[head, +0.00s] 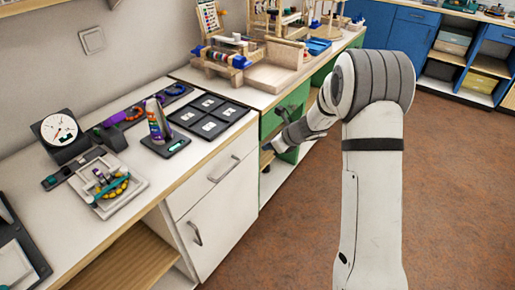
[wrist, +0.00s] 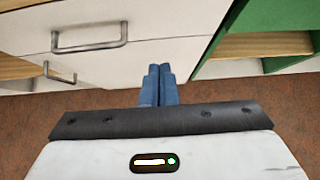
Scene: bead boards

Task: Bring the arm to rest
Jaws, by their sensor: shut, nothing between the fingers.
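My gripper shows in the wrist view (wrist: 159,70) as two blue fingers pressed together, with nothing between them. It is off the counter, in front of the white cabinet drawers (wrist: 110,22) and over the brown floor. In the head view my arm (head: 375,180) rises at the right and bends at a grey joint. The wrist end (head: 300,130) points left, toward the cabinet fronts. The fingertips are hard to make out there.
The white counter (head: 225,135) holds a dial gauge (head: 59,128), a tray with a ring of beads (head: 108,185), a black board with pale squares (head: 208,115) and wooden frames (head: 275,65). Metal drawer handles (wrist: 90,38) stick out near my gripper. Open floor (head: 460,200) lies to the right.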

